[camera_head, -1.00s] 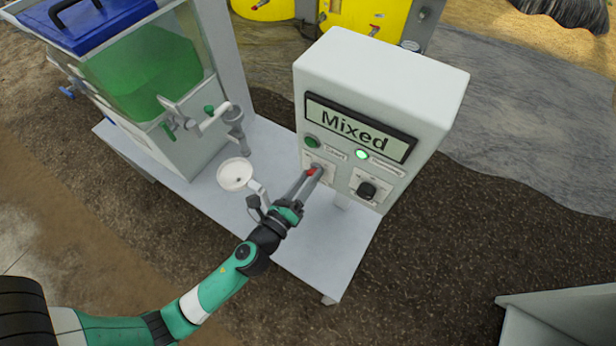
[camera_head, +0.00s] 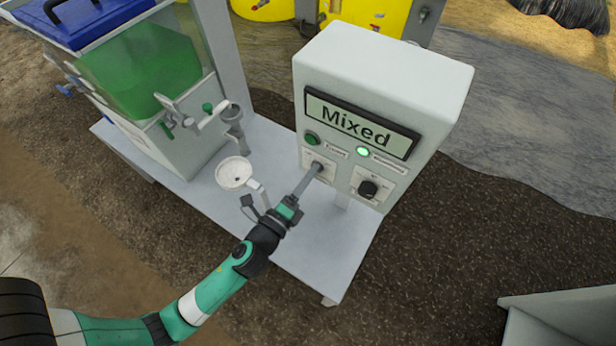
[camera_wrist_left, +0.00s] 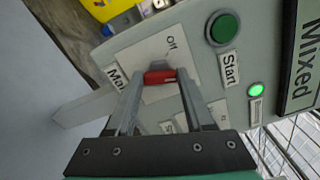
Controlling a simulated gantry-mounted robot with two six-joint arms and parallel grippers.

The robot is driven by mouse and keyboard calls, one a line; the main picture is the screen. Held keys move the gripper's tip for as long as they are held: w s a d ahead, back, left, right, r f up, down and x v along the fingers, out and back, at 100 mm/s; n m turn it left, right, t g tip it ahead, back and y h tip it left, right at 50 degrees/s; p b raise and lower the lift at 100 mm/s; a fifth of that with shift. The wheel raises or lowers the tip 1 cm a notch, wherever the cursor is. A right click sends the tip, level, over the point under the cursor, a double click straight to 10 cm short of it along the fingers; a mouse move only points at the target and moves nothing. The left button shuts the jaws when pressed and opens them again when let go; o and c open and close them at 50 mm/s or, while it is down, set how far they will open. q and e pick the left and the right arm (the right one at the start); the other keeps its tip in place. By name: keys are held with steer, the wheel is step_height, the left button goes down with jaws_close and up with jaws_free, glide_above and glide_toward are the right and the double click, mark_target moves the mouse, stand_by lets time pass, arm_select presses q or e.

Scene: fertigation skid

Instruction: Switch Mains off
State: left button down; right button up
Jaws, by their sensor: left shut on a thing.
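The control box (camera_head: 400,80) stands on the skid with a display reading "Mixed" (camera_head: 357,124). In the left wrist view the Mains switch is a red handle (camera_wrist_left: 160,77) on a pale plate, with the word "Off" beside it and a label starting "Ma". My left gripper (camera_head: 318,168) reaches the lower left of the panel; in the left wrist view its fingers (camera_wrist_left: 162,84) are shut on the red handle. In the head view the fingers hide the handle. My right gripper is not in view.
A green Start button (camera_wrist_left: 223,28) and a lit green lamp (camera_head: 363,152) are above the switch. A black knob (camera_head: 368,188) is to its right.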

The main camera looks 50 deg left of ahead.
arm_select(q)
steer(key=shift+f+n+b, duration=0.15)
steer(key=shift+n+b, duration=2.3)
steer(key=shift+n, duration=3.95)
steer(key=shift+c, duration=1.4)
jaws_free()
